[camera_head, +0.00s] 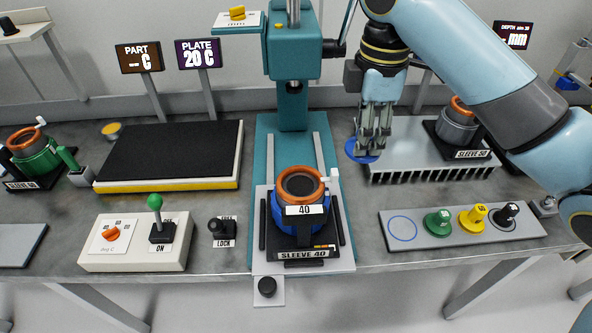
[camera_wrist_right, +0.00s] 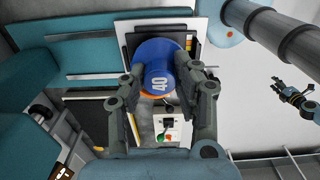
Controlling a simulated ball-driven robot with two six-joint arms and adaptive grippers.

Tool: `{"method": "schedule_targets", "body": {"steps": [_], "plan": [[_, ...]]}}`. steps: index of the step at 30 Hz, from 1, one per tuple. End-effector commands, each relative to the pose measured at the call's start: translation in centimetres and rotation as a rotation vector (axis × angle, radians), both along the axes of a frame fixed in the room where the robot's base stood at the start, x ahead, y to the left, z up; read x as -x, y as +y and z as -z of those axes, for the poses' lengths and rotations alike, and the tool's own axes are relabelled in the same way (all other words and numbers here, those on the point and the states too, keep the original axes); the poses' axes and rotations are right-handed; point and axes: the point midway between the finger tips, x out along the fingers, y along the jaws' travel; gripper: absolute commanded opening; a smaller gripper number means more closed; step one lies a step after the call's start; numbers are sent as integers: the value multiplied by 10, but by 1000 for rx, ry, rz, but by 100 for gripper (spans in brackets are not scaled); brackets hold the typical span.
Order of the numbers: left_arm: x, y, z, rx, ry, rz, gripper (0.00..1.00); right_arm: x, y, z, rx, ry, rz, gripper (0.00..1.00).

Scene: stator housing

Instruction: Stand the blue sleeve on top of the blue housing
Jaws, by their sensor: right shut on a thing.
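The blue housing (camera_head: 284,218) stands on a black base on the press bed. It has an orange ring on top, a white 40 plate and a SLEEVE 40 label. My right gripper (camera_head: 374,132) is shut on the blue sleeve (camera_head: 362,150), up and to the right of the housing, apart from it. In the right wrist view the sleeve (camera_wrist_right: 158,66), marked 40, sits between the fingers (camera_wrist_right: 165,90) and hides most of what lies beyond. A dark gripper (camera_wrist_right: 290,93), seemingly my left one, shows small at the right there; its jaw state is unclear.
The teal press (camera_head: 292,62) rises behind the housing. A grey finned block (camera_head: 400,165) and another housing (camera_head: 458,128) are on the right. A tray (camera_head: 440,240) holds green, yellow and black pieces beside an empty blue circle. A control box (camera_head: 135,255) stands at left.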

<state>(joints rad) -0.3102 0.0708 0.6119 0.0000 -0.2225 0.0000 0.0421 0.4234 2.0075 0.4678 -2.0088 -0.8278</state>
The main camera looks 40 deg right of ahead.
Motion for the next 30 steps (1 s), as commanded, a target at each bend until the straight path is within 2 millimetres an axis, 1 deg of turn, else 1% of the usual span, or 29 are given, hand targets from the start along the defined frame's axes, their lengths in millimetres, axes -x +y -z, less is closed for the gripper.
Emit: {"method": "schedule_targets", "body": {"steps": [1,4,7,9,13,17,24,27,30], "plan": [[2,-2,-1,2,2,-1,43,-7,12,5,-12,1,1,0],[1,-2,7,2,1,-1,43,-24,32,23,-13,-1,-1,0],[-4,2,0,-2,-6,1,43,-39,51,35,-11,3,-2,0],[-13,6,-4,-7,-18,3,43,-49,61,43,-9,3,-1,0],[-25,11,-8,-12,-38,6,43,-62,74,55,-5,2,-1,0],[-24,11,-9,-13,-37,5,43,-66,79,62,-2,1,-2,0],[-14,8,-15,-10,-22,4,43,-66,79,95,-2,3,-2,0],[-12,7,-15,-9,-19,4,43,-67,79,100,-2,0,-2,0],[-12,6,-15,-7,-18,3,43,-67,79,101,-2,-1,-2,0]]}}
